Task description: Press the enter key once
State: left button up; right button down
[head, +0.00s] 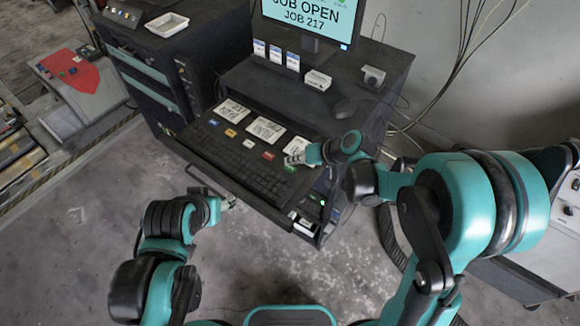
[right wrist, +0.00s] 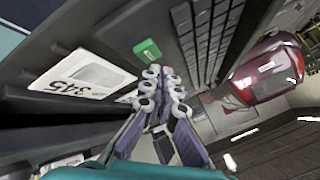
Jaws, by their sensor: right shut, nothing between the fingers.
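The dark keyboard (head: 240,165) lies on the pulled-out tray under the monitor. It also shows in the right wrist view (right wrist: 215,40). I cannot read which key is the enter key. A small green block (right wrist: 147,50) sits beside the keyboard, between it and a card marked 345 (right wrist: 82,73). My right gripper (head: 294,159) is shut and empty above the right end of the tray. In the right wrist view its fingertips (right wrist: 160,85) are close to the green block; I cannot tell whether they touch anything. My left gripper (head: 230,202) is in front of the tray, its fingers too small to read.
The monitor (head: 308,20) reads JOB OPEN, JOB 217. A mouse (head: 345,108) and a small white box (head: 318,80) stand on the desk. Numbered cards (head: 266,129) and coloured blocks line the tray. A dark cabinet (head: 145,60) stands left; floor in front is clear.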

aim_at(293, 169)
jog(key=shift+r+p, duration=1.75)
jog(key=shift+r, duration=0.75)
jog(key=s+d+f+m+t+h+b, duration=0.1)
jog(key=s+d+f+h+b, duration=0.3)
jog(key=s+d+f+b, duration=0.3)
jog(key=s+d+f+m+t+h+b, duration=0.1)
jog(key=s+d+f+h+b, duration=0.3)
jog(key=s+d+b, duration=0.6)
notch_tip(293, 169, down, 3)
jog(key=s+m+b, duration=0.1)
jog(key=b, duration=0.2)
jog(key=shift+s+r+b, duration=0.15)
jog(key=shift+s+b, duration=0.15)
jog(key=shift+s, duration=0.05)
